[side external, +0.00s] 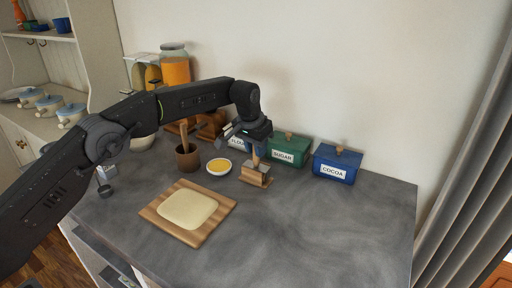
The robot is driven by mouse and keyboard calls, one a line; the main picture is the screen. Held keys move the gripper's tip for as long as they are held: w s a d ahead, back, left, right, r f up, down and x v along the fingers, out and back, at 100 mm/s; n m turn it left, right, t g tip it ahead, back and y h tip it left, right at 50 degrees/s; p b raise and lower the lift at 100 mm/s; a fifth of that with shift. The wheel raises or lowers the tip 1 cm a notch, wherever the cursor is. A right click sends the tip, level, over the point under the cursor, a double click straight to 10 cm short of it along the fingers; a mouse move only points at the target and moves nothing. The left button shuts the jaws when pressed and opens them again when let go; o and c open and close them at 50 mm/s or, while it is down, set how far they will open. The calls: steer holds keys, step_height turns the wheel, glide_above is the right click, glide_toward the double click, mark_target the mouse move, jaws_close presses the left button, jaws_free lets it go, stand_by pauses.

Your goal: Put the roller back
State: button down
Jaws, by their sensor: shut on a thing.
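My gripper (257,143) is at the back middle of the counter, pointing down, shut on an upright wooden handle (256,158), which appears to be the roller's. Below the handle is a small wooden block or stand (257,178) with a grey top. The roller's head is too small to tell from the stand, and I cannot tell whether they touch. A slab of pale dough (187,208) lies on a striped wooden board (217,226) at the front left.
A bowl of yellow liquid (219,167) and a brown pot (187,160) holding a wooden tool stand left of the stand. A green SUGAR box (288,150) and a blue COCOA box (337,165) stand behind and to the right. The counter's right front is clear.

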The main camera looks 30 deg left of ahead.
steer(key=c, duration=1)
jaws_free()
steer(key=shift+f, duration=0.4)
steer(key=shift+r, duration=0.55)
steer(key=v, duration=1.2)
steer(key=shift+w, duration=0.1)
steer(key=shift+r, duration=0.1)
